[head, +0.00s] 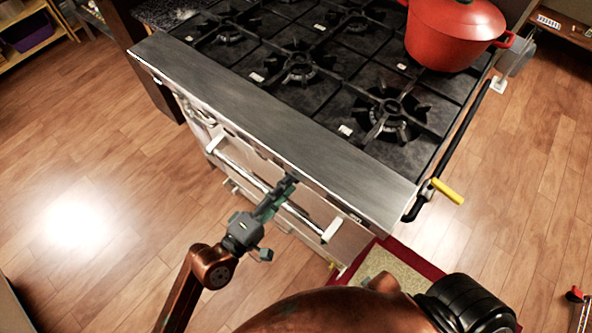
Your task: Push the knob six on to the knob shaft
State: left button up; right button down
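The range (270,125) stands ahead of me with its steel front ledge running diagonally across the head view. My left gripper (279,196) is in front of the range's front face, just below the ledge and over the oven door handle bar (243,172). Its fingers are small and dark here, and I cannot tell whether they hold anything. The knobs and knob shafts are mostly hidden under the ledge; I cannot pick out knob six or its shaft. My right gripper is not in view.
A red pot (448,38) sits on the back right of the black cooktop. A black side rail (455,130) and a yellow handle (447,191) are at the range's right side. A red-bordered mat (392,268) lies on the wood floor. The floor at left is clear.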

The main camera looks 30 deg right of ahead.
pick_arm(q)
jog(key=v, duration=1.1)
jog(key=shift+r, duration=0.2)
